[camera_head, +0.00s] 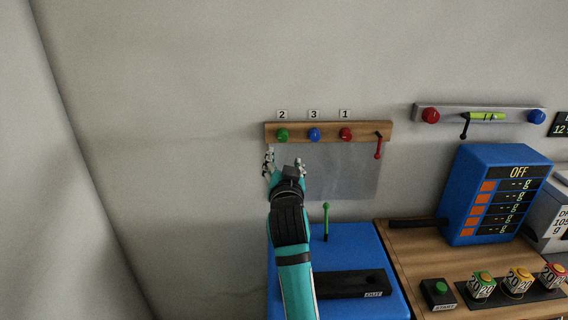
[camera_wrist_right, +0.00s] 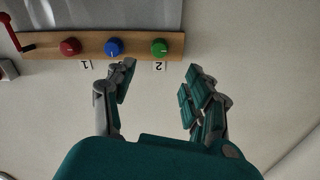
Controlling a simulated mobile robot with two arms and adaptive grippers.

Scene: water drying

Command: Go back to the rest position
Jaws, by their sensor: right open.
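My right gripper (camera_head: 285,163) is open and empty in the head view, raised in front of the wall just below the left end of a wooden rail. In the right wrist view its two fingers (camera_wrist_right: 158,88) are spread apart with nothing between them. The rail (camera_head: 302,133) carries a green knob (camera_head: 282,134), a blue knob (camera_head: 314,134) and a red knob (camera_head: 345,133), labelled 2, 3 and 1. A red lever (camera_head: 378,147) is at its right end. My left gripper is in neither view.
A grey panel (camera_head: 345,175) is below the rail. A blue box (camera_head: 345,255) with a green lever (camera_head: 326,222) stands under my right arm. The wall at left is bare.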

